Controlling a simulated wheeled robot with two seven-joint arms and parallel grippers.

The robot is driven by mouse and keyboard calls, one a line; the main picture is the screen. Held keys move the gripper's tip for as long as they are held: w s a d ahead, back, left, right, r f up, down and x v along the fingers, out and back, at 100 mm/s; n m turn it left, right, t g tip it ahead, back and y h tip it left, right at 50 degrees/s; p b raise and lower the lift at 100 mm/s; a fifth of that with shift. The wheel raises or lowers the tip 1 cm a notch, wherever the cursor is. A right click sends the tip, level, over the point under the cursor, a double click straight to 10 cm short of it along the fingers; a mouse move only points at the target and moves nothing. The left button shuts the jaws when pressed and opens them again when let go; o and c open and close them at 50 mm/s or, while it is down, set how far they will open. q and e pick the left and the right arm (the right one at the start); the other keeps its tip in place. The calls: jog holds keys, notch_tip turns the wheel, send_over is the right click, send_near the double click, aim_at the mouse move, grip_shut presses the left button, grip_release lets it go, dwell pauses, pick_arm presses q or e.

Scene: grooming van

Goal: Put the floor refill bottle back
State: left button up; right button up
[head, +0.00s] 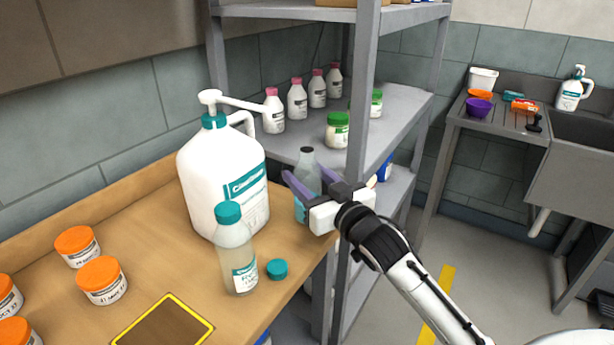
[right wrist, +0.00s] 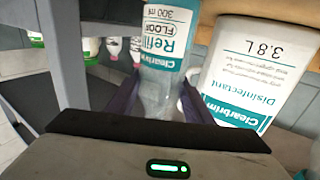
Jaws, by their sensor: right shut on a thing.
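The floor refill bottle (head: 308,165), clear with a dark cap, is between the purple fingers of my right gripper (head: 306,180). The gripper is shut on it, and the bottle looks upright beside the bench's right edge, in front of the shelf unit. Its label reads "Refill FLOOR 300 ml" in the right wrist view (right wrist: 168,40). Whether its base touches anything is hidden by the gripper and bench edge. Several pink-capped bottles (head: 298,100) stand in a row on the middle shelf (head: 405,118). My left gripper is not in view.
A large white disinfectant pump jug (head: 205,175) stands left of the held bottle. A teal-capped bottle (head: 238,255) and a loose teal cap (head: 277,269) are in front. Orange-lidded jars (head: 102,280) and a yellow-edged dark panel (head: 165,328) occupy the bench. A grey shelf post (head: 362,90) stands near my gripper.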

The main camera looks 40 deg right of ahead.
jog(key=o, duration=1.1)
jog(key=s, duration=0.8)
jog(key=s+a, duration=0.1)
jog(key=s, duration=0.3)
jog(key=shift+b, duration=0.4)
